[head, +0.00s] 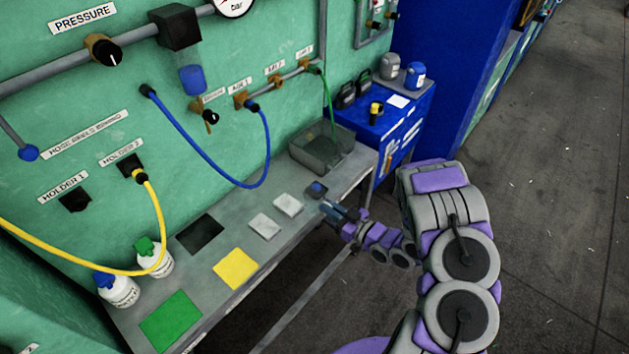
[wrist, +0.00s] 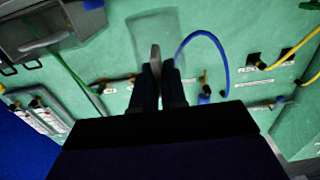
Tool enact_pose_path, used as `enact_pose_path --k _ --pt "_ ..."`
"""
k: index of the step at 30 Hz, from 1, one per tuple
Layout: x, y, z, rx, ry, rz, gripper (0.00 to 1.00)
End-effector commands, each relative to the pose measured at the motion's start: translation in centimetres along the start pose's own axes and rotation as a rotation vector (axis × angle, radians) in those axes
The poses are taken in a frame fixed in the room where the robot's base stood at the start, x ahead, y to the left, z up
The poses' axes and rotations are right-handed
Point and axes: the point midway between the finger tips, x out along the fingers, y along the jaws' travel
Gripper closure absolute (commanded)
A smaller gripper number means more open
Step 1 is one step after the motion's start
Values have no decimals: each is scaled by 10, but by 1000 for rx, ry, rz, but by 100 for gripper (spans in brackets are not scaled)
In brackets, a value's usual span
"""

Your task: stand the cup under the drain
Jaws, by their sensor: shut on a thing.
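My gripper (head: 334,209) is low at the front right edge of the grey bench, and its fingers also show in the wrist view (wrist: 158,85). It is shut on a small grey handle or tab of the clear cup (wrist: 145,30). The cup looks like a see-through tapered shape beyond the fingertips. In the head view the cup (head: 317,188) is small, with a dark blue patch, at the bench's right part. I cannot tell whether it touches the bench. The drain (head: 208,115) is a small brass valve on the green wall, below the blue-bottomed filter bowl (head: 192,79), up and left of my gripper.
A blue hose (head: 262,165) loops down from the wall, between cup and drain. A grey bin (head: 322,150) stands behind the cup. Grey pads (head: 265,226), a yellow pad (head: 236,268) and white bottles (head: 120,290) are on the bench (head: 205,270). A blue cabinet (head: 395,125) is at right.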

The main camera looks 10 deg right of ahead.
Motion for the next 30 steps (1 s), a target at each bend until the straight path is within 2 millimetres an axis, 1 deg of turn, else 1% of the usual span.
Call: enact_pose_path --k 2,5,8,11,16,18,20,21,26,30 --pt "-4 -1 0 1 -1 1 100" --pt "-3 0 -2 0 0 4 100" --pt "7 10 -8 -2 3 22 100" --pt "25 29 -22 -6 5 63 100" --pt "61 66 -63 -7 7 170 100" --pt "75 78 -85 -8 10 218 100" --pt "86 86 -102 -4 10 260 100" --pt "93 91 -116 -4 12 287 100" --pt "118 103 -169 -2 13 394 100" --pt "135 103 -214 0 11 478 100"
